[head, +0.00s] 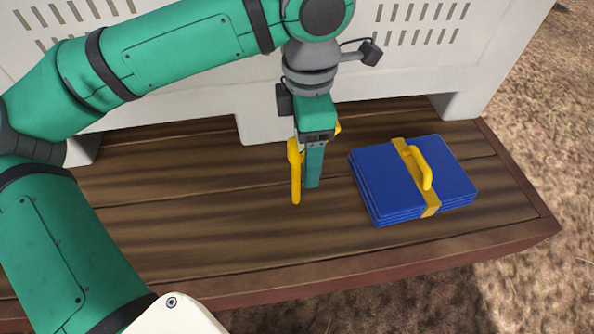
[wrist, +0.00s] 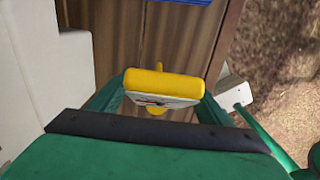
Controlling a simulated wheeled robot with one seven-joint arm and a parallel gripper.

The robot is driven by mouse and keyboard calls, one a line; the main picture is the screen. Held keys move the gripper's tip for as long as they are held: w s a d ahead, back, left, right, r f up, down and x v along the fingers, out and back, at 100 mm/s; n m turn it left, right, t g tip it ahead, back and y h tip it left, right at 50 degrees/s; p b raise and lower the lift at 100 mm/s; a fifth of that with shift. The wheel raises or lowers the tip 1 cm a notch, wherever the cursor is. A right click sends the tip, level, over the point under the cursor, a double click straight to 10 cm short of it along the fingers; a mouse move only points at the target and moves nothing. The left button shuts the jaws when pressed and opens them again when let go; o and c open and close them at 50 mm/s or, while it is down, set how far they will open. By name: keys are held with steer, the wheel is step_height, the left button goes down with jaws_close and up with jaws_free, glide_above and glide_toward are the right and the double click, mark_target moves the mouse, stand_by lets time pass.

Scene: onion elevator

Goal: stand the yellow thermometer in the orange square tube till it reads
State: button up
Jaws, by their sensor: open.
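The yellow thermometer (head: 295,172) shows beside my gripper (head: 311,182) in the head view, its long narrow part pointing down over the wooden deck. In the wrist view its yellow head with a white dial face (wrist: 163,88) lies between the two fingers of my gripper (wrist: 162,98). My gripper is open, with the fingers on either side of the head. I cannot tell whether the thermometer's lower end touches the deck. The dial is too small to read. The orange square tube is not in view.
A blue folded stack (head: 385,190) with a yellow strap and handle lies right of my gripper on the wooden deck (head: 180,215). A pale slotted wall (head: 410,75) stands behind. The deck left of my gripper is clear. Dry ground (head: 545,110) lies beyond the right edge.

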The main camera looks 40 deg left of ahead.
steer(key=shift+f, duration=0.3)
steer(key=c, duration=1.6)
steer(key=shift+r, duration=0.15)
